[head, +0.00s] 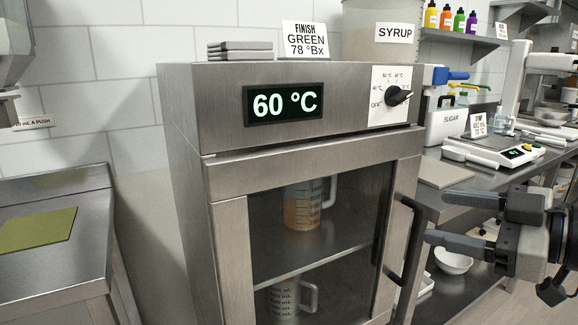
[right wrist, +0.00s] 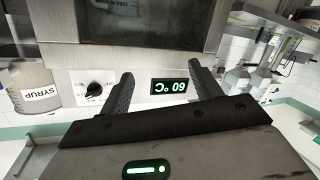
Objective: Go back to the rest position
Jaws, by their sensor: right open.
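My right gripper (head: 438,218) is at the right of the head view, open and empty, its fingers pointing left. Its fingertips are just right of the dark door handle (head: 411,245) of the steel heating cabinet (head: 180,150); I cannot tell how wide the gap is. The right wrist view shows its two spread fingers (right wrist: 160,78) with nothing between them, and the cabinet's front upside down beyond. The cabinet's glass door is shut. My left gripper is not in view.
Behind the glass, a jug with amber liquid (head: 303,205) stands on the upper shelf and another jug (head: 285,300) below. The display (head: 272,104) reads 60 °C. A steel counter with scale (head: 500,152) and sugar bin (head: 447,125) lies right. A green mat (head: 38,229) lies left.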

